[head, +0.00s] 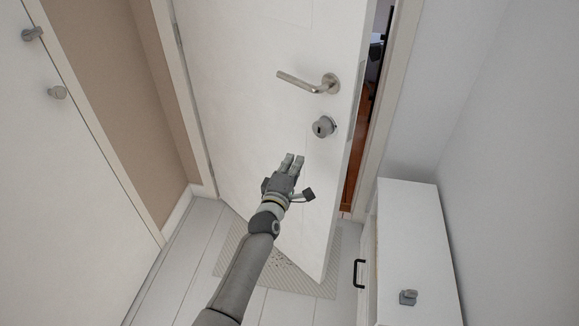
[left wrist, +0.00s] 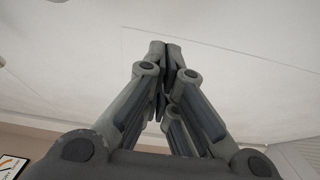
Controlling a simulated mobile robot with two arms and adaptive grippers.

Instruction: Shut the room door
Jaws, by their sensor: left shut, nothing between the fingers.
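The white room door (head: 240,110) stands ajar in the head view, hinged at its left, with a narrow gap along its right edge. It has a silver lever handle (head: 310,84) and a round lock (head: 324,126) below. My left gripper (head: 292,160) is shut and empty, in front of the door's lower middle, below and left of the lock. In the left wrist view my left gripper (left wrist: 165,48) has its fingertips together, pointing at the white door surface (left wrist: 240,70). I cannot tell whether they touch it. My right gripper is not in view.
A white cabinet (head: 415,240) with a black handle stands at the right, near the door frame (head: 390,90). A grey mat (head: 315,285) lies on the pale plank floor, partly under the door. Another white door (head: 60,150) is at the left.

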